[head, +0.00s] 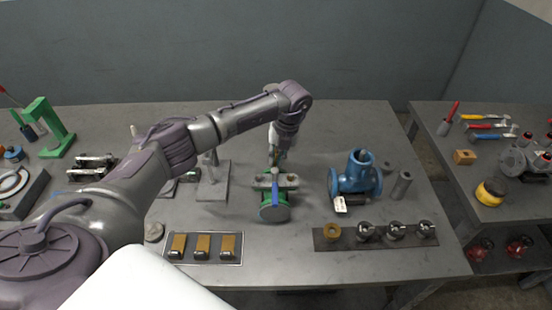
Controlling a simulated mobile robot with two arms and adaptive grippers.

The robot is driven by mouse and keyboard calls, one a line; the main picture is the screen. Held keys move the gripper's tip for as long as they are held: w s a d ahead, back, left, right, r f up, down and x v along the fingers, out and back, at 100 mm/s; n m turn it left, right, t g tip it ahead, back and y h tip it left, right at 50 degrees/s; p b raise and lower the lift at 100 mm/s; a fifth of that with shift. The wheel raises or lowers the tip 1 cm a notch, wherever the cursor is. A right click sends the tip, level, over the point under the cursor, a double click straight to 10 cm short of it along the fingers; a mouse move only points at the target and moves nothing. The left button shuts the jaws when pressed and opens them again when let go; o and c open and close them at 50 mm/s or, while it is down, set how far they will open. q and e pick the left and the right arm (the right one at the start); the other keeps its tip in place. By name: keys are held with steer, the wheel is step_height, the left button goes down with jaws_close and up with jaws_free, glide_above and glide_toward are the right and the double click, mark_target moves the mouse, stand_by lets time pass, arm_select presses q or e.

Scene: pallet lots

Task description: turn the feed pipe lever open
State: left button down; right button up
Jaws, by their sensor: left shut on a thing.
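A green flanged pipe valve (274,213) stands on the grey workbench near the middle of the head view. A blue lever (275,192) shows on top of it, pointing toward the front of the bench. My left gripper (276,160) reaches down over the valve from behind and is shut at the far end of the lever area. The fingertips are small and partly hidden, so the exact grip on the lever is hard to see. My right gripper is out of view.
A blue pipe fitting (354,180) stands right of the valve. A dark rack with steel balls and a brass ring (332,231) lies in front of it. A tray of brass-topped blocks (202,261) lies front left. A second bench (505,215) with tools stands at right.

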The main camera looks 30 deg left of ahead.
arm_select(q)
steer(key=c, duration=1.2)
jaws_free()
step_height(320, 180, up, 12)
steer(key=w+d, duration=0.1)
steer(key=d, duration=0.1)
steer(key=shift+w+f, duration=0.15)
